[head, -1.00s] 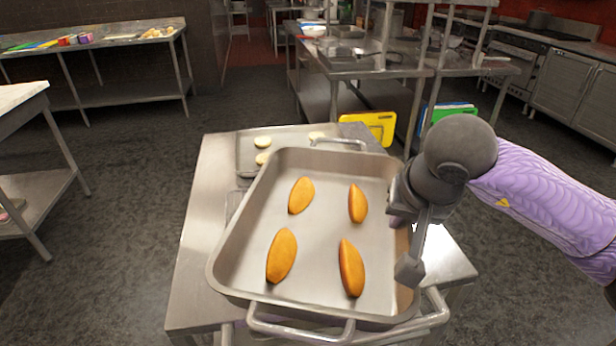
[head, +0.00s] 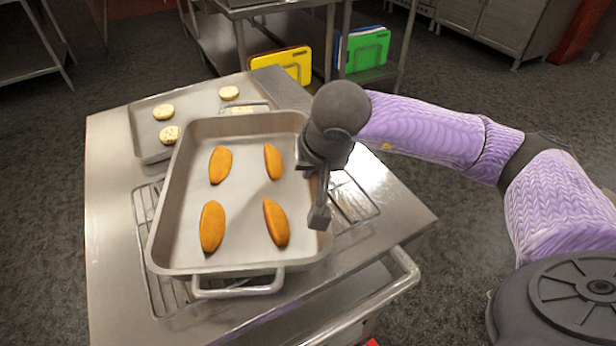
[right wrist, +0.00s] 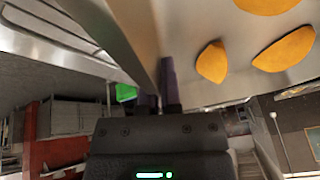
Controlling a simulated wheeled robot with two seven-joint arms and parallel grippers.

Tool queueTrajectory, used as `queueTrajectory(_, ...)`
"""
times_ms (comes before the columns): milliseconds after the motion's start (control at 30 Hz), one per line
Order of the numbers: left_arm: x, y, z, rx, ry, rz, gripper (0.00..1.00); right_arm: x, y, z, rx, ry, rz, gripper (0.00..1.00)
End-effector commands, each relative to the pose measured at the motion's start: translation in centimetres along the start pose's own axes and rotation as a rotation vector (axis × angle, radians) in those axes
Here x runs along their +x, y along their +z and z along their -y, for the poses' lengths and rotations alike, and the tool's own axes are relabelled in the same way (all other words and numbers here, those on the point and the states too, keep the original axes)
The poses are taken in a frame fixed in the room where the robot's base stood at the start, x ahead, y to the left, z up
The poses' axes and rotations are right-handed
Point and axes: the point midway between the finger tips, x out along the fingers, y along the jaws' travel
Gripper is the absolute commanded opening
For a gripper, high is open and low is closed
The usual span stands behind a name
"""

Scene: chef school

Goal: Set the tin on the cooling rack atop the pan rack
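The tin (head: 240,258) is a deep metal roasting pan with handles, holding several orange-brown loaves. It lies over the wire cooling rack (head: 157,285), which shows past the tin's left, front and right sides. The cooling rack lies on the steel top of the pan rack (head: 110,240). I cannot tell whether the tin touches the wires. My right gripper (head: 318,195) is at the tin's right wall. In the right wrist view its fingers (right wrist: 158,92) sit on either side of the tin's wall (right wrist: 125,50), closed on it. My left gripper is out of view.
A shallow tray (head: 145,118) with several pale round biscuits lies behind the tin on the left. A push handle (head: 400,275) sticks out at the pan rack's front right. Yellow (head: 285,66) and green (head: 367,50) boards stand beyond the back edge.

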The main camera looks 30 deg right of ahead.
Motion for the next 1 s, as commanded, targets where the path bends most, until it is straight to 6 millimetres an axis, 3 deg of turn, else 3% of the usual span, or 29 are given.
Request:
queueTrajectory(100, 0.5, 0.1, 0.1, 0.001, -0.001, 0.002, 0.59, 1.5, 0.6, -0.2, 0.001, -0.001, 0.000, 0.00)
queueTrajectory(400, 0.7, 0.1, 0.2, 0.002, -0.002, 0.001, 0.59, 1.6, 0.6, -0.2, 0.001, -0.002, -0.002, 0.00)
queueTrajectory(500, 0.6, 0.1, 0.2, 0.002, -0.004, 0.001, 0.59, 1.5, 0.7, -0.2, 0.000, 0.001, 0.001, 0.24)
queueTrajectory(600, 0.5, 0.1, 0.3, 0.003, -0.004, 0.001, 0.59, 1.5, 0.7, -0.2, 0.000, 0.001, 0.001, 0.40)
queueTrajectory(867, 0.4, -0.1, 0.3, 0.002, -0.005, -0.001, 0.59, 1.3, 0.6, -0.2, 0.000, 0.001, 0.001, 0.40)
queueTrajectory(1000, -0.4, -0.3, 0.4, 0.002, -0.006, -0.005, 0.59, -1.1, 0.4, -0.2, -0.002, -0.001, -0.004, 0.40)
